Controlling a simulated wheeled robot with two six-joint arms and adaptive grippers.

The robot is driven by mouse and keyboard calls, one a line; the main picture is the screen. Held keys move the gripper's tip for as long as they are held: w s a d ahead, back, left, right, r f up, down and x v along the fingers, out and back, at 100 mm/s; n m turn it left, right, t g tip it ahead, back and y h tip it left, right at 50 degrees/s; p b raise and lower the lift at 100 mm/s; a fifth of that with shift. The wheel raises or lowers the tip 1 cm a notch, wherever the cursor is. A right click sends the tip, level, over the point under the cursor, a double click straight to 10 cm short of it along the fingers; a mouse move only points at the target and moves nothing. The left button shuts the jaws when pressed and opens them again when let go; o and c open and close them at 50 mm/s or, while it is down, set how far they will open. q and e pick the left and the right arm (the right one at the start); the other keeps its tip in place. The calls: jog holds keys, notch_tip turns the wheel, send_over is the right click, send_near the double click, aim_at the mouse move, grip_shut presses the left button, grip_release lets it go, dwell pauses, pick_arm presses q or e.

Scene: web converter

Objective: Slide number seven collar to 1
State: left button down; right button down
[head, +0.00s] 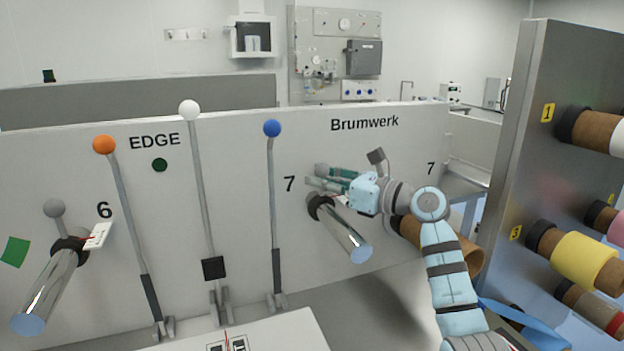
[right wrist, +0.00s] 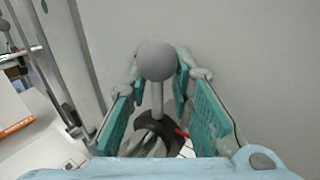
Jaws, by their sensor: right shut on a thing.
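The number seven collar (head: 318,206) is a dark ring around a shiny steel shaft (head: 345,238), close to the panel beside the left "7". The collar's grey ball knob (head: 321,169) stands up on a thin stem. My right gripper (head: 328,181) reaches in from the right and is shut on this knob and stem. In the right wrist view the knob (right wrist: 156,60) is between the green pads of my gripper (right wrist: 158,78), with the dark collar (right wrist: 155,132) below. A red pointer (right wrist: 182,132) shows beside it, partly hidden; its scale cannot be read. My left gripper is out of view.
A similar collar (head: 68,246) labelled 6 is at the left. Levers with orange (head: 105,145), white (head: 189,109) and blue (head: 272,128) knobs stand left of the shaft. A brown tube (head: 440,248) lies behind my right arm. A rack of rolls (head: 525,150) stands right.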

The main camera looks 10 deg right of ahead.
jog(key=c, duration=1.3)
grip_release()
jog(key=shift+a, duration=0.1)
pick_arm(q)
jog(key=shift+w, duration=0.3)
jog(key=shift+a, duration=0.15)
pick_arm(e)
jog(key=shift+s, duration=0.1)
jog(key=v, duration=1.2)
